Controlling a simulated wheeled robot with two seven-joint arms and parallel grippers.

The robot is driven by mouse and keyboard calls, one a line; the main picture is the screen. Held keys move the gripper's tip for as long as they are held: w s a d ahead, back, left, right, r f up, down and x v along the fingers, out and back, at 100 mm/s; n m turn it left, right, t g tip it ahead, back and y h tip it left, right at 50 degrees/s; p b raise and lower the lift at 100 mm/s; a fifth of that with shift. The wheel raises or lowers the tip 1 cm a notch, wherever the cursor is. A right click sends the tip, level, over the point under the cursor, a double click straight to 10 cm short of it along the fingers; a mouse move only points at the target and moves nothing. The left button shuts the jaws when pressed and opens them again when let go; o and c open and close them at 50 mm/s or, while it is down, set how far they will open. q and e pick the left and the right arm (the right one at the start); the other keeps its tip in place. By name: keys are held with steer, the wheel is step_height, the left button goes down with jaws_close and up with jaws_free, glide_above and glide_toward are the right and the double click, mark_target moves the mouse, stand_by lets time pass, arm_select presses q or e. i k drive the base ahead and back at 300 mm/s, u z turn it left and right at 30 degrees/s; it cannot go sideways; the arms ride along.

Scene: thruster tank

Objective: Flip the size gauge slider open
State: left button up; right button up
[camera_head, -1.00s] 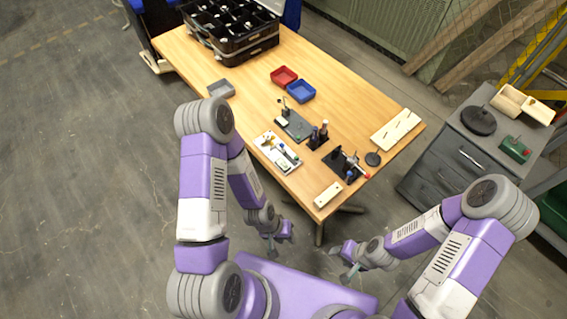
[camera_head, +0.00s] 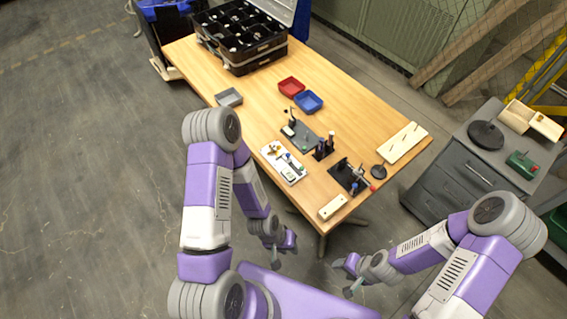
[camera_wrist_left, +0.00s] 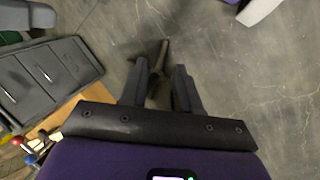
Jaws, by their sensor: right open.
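Several small fixtures stand near the table's front end. They are a dark plate with a red-tipped device (camera_head: 349,177), a white board with small parts (camera_head: 284,163), a grey plate with an upright post (camera_head: 298,134) and a small black stand (camera_head: 323,148). I cannot tell which is the size gauge, and its slider is too small to make out. My left gripper (camera_head: 281,258) is off the table's front edge, below the fixtures; in the left wrist view its fingers (camera_wrist_left: 160,92) are apart and empty over the floor. My right gripper (camera_head: 343,280) is open, also off the table, further right.
The wooden table (camera_head: 250,100) also bears a black compartment case (camera_head: 245,45), a red tray (camera_head: 291,87), a blue tray (camera_head: 308,102) and a grey tray (camera_head: 229,97). A grey drawer cabinet (camera_head: 465,170) stands at the right. The floor at the left is clear.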

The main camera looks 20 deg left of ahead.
mark_target(284, 158)
steer(key=z, duration=2.75)
steer(key=k, duration=0.9)
steer(key=u, duration=1.9)
steer(key=i, duration=0.5)
